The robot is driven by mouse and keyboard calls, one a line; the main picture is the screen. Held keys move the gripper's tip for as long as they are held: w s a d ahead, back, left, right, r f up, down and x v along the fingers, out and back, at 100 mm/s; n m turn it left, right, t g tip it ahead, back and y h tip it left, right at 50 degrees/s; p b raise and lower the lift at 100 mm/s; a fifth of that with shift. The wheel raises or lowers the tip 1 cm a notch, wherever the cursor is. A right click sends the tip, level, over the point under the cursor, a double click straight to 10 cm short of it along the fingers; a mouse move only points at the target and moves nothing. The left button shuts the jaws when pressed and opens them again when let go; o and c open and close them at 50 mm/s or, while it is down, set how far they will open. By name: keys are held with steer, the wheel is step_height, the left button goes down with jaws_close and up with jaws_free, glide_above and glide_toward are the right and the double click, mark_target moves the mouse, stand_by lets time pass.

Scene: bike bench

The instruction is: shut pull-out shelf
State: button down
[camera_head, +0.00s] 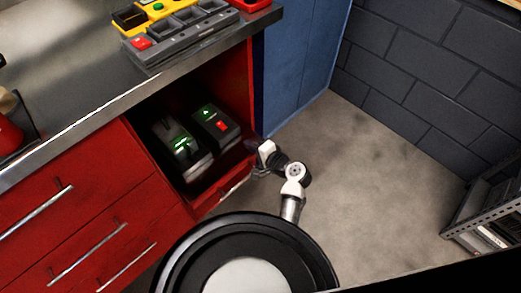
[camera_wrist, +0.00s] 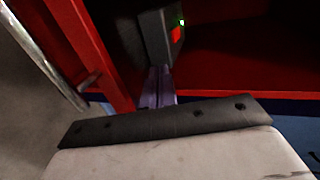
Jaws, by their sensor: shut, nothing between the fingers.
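The pull-out shelf (camera_head: 208,200) is in the open bay of the red cabinet, low under the worktop. Its red front edge (camera_wrist: 97,48) and metal bar handle (camera_wrist: 42,58) show in the wrist view. Two dark charger-like units (camera_head: 178,142) (camera_head: 214,123) with green lights stand on it; one unit (camera_wrist: 158,38) shows close up in the wrist view. My gripper (camera_head: 258,166) is shut and empty at the right end of the shelf front. In the wrist view, its fingers (camera_wrist: 158,88) are close to that unit; contact cannot be told. How far the shelf is out is unclear.
Red drawers (camera_head: 85,215) with bar handles are left of the bay. A blue cabinet (camera_head: 300,60) stands to the right. The worktop (camera_head: 60,70) carries a grey tray (camera_head: 185,35). Grey floor (camera_head: 365,160) is free on the right, up to a metal rack (camera_head: 490,215).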

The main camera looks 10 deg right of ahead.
steer(key=x, duration=0.4)
steer(key=r+x, duration=0.1)
steer(key=x, duration=0.1)
steer(key=shift+w+r+p, duration=0.1)
steer(key=shift+w+p, duration=0.1)
steer(key=shift+p, duration=0.1)
steer(key=shift+a, duration=0.1)
steer(key=w+a, duration=0.1)
steer(key=w, duration=0.1)
steer(key=w+a+b, duration=0.1)
steer(key=w+a, duration=0.3)
steer(key=shift+w, duration=0.4)
steer(key=shift+w+a, duration=0.15)
steer(key=shift+w, duration=0.1)
steer(key=shift+r, duration=0.1)
steer(key=shift+w, duration=0.1)
